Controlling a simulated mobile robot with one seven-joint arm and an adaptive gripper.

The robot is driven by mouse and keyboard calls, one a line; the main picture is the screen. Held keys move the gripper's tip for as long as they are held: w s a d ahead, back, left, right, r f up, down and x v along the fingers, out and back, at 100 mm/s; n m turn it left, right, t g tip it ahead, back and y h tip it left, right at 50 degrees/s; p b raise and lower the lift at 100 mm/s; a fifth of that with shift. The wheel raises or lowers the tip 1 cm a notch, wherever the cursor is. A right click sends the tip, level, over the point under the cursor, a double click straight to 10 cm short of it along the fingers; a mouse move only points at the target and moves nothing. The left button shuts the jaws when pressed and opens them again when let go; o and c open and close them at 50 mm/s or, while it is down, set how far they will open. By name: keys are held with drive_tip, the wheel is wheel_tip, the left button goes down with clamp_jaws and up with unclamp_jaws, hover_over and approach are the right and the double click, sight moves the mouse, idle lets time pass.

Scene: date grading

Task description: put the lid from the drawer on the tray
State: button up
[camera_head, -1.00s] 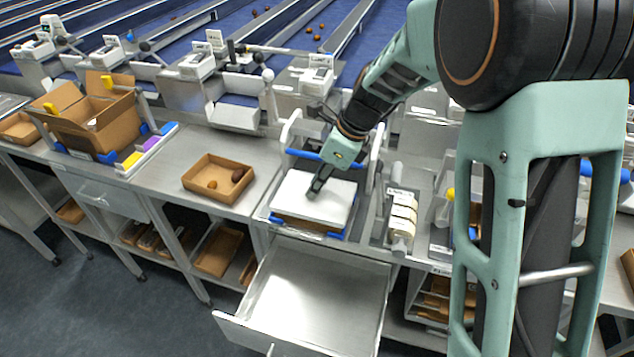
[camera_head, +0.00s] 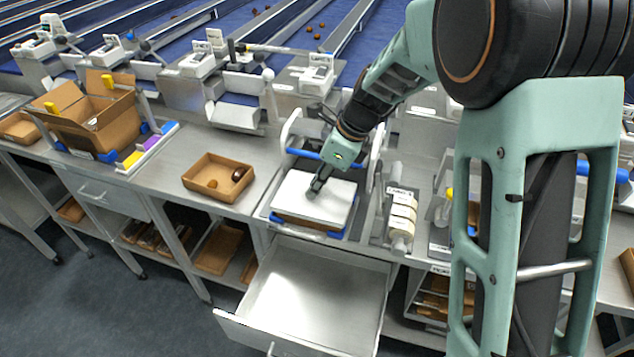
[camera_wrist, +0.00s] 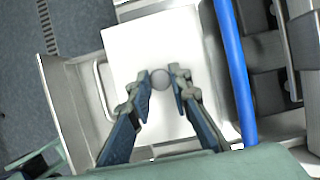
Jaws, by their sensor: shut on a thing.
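A white lid (camera_head: 330,205) lies flat over a brown cardboard tray (camera_head: 302,222) on the steel bench in the head view. In the wrist view the lid (camera_wrist: 190,50) fills the middle and has a small round grey knob (camera_wrist: 160,79). My gripper (camera_head: 315,190) is over the lid, and in the wrist view its two fingers (camera_wrist: 160,84) are shut on the knob. The tray is mostly hidden under the lid. The drawer (camera_head: 310,295) below the bench is pulled open and looks empty.
Blue rails (camera_head: 333,159) and white side guards stand around the tray's place. A label-roll holder (camera_head: 398,245) stands close on the right.

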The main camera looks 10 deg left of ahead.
drive_tip(key=shift+f, duration=0.6)
idle(0.3)
drive_tip(key=o, duration=1.1)
drive_tip(key=shift+c, duration=0.2)
drive_tip(key=shift+o, duration=0.3)
drive_tip(key=o, duration=0.3)
drive_tip(key=shift+r, duration=0.1)
wheel_tip(320, 180, up, 7)
drive_tip(key=p, duration=0.6)
